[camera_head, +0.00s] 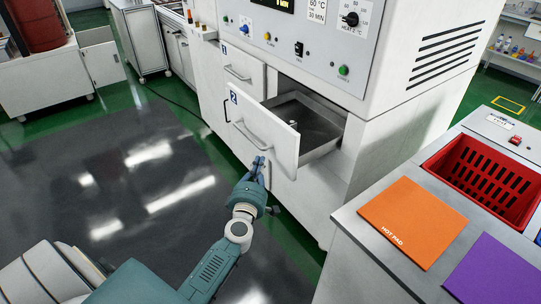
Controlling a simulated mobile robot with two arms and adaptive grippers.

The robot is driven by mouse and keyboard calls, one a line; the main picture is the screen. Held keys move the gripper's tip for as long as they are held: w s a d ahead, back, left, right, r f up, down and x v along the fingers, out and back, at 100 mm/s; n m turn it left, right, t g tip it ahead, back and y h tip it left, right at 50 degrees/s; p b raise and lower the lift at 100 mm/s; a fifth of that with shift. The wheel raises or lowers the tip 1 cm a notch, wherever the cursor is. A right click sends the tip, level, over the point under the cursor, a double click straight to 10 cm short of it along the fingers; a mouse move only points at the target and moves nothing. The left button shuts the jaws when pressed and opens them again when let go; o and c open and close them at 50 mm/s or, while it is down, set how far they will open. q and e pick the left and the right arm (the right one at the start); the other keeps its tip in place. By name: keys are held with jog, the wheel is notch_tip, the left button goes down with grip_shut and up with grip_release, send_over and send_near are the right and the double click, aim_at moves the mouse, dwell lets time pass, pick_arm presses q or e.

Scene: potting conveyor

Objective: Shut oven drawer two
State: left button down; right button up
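Oven drawer two (264,131), white with a blue "2" label and a bar handle, stands pulled out of the white oven (385,100). Its metal inside shows, with a small object in it that I cannot make out. My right gripper is not in view.
Drawer one (241,70) above is shut. The oven's control panel (300,35) is over it. At the right, a counter (362,235) holds an orange hot pad (413,215), a purple pad (497,272) and a red basket (455,162). The grey floor (110,180) at left is clear.

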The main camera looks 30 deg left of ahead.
aim_at(273, 147)
pick_arm(q)
jog(key=shift+w+d, duration=0.25)
jog(key=shift+w, duration=1.2)
jog(key=shift+w+d, duration=0.2)
jog(key=shift+w, duration=1.2)
